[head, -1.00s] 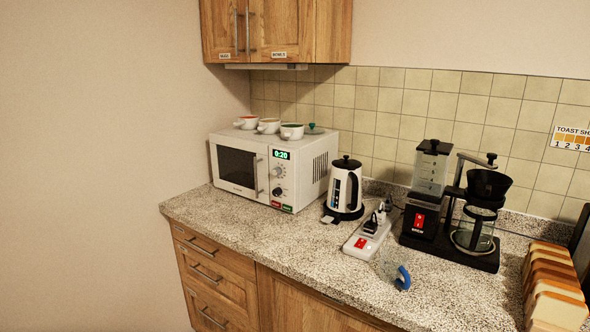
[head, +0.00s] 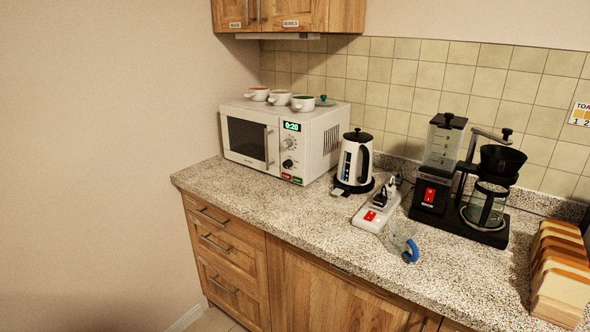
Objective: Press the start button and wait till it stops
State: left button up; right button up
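A white microwave (head: 278,140) stands on the left end of the counter, its door shut. Its green display (head: 292,126) reads 0:20. Two dials sit below the display. At the bottom of the panel are a red button (head: 287,176) and a green button (head: 297,180) side by side; their labels are too small to read. Which of them is the start button I cannot tell. Neither of my grippers shows in the head view.
Several bowls (head: 280,98) stand on the microwave. A kettle (head: 355,162), a power strip (head: 377,211), a coffee maker (head: 487,195), a glass cup with a blue handle (head: 411,251) and sliced bread (head: 560,270) line the counter (head: 310,228). The counter's front left is clear.

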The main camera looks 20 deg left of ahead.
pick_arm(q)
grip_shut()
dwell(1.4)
